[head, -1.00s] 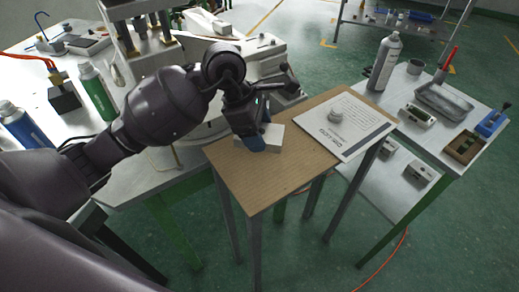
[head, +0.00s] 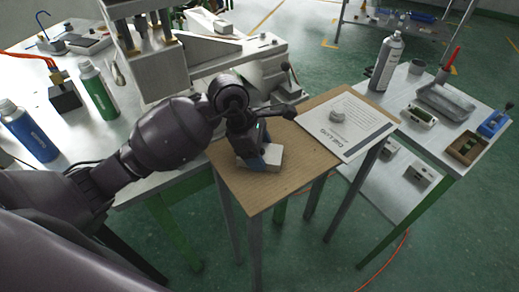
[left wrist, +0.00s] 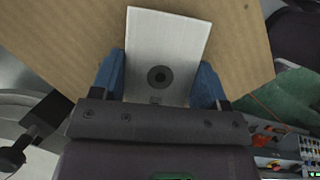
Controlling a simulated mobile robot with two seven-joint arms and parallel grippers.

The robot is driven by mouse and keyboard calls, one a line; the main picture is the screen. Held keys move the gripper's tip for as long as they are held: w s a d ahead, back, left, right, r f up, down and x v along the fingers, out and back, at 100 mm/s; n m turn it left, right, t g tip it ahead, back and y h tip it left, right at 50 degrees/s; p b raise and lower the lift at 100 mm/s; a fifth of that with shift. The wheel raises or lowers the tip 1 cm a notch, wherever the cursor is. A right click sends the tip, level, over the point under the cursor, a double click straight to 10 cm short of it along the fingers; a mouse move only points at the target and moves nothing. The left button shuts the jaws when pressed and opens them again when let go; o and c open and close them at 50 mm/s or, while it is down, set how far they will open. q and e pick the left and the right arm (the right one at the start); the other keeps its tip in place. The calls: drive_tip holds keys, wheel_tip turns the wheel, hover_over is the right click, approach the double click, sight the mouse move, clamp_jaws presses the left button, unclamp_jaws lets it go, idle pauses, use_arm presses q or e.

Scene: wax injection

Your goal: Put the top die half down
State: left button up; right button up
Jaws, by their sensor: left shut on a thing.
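The top die half is a pale grey-white block (head: 268,158) at the left part of the brown wooden-topped stand in the head view. My left gripper (head: 252,160) is over it, with its blue fingers down at the block. In the left wrist view the block (left wrist: 166,45) lies between the two blue fingers of the left gripper (left wrist: 160,82), a finger on each side. The left gripper is shut on it. A dark round hole shows in the block's face. I cannot tell whether its underside touches the board. My right gripper is not in view.
The brown board (head: 250,195) is bare in front of the block. The grey machine (head: 210,55) stands behind. A side table at right holds a spray can (head: 386,62) and trays.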

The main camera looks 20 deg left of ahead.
use_arm(q)
drive_tip(key=o, duration=1.1)
drive_tip(key=w+v, duration=0.1)
drive_tip(key=v, duration=1.1)
drive_tip(key=s+d+r+n+t+h, duration=0.55)
drive_tip(key=d+r+n+h, duration=0.35)
drive_tip(key=h, duration=0.6)
drive_tip(key=w+a+f+n+t+y, duration=0.1)
drive_tip(key=a+n+t+y, duration=0.35)
drive_tip(key=n+t, duration=0.5)
drive_tip(key=w+a+f+n+t+y, duration=0.1)
drive_tip(key=a+n+t+y, duration=0.4)
drive_tip(key=n, duration=0.7)
drive_tip(key=s+a+f+n+g+y, duration=0.2)
drive_tip(key=a+f+n+g+y, duration=0.15)
drive_tip(key=f+n+y, duration=0.35)
drive_tip(key=s+a+f+n+g+y, duration=0.2)
drive_tip(key=a+f+n+y, duration=0.35)
drive_tip(key=n, duration=0.25)
drive_tip(key=s+d+f+n+g+h, duration=0.15)
drive_tip(key=s+f+n+g, duration=0.55)
drive_tip(key=s+f+g, duration=0.75)
drive_tip(key=w+f+t, duration=0.1)
drive_tip(key=f+t, duration=0.2)
drive_tip(key=w+f+t, duration=0.1)
drive_tip(key=f+t, duration=0.3)
drive_tip(key=w+f+m+t+h, duration=0.1)
drive_tip(key=f+t, duration=0.2)
drive_tip(key=shift+f+t, duration=0.25)
drive_tip(key=shift+t, duration=0.15)
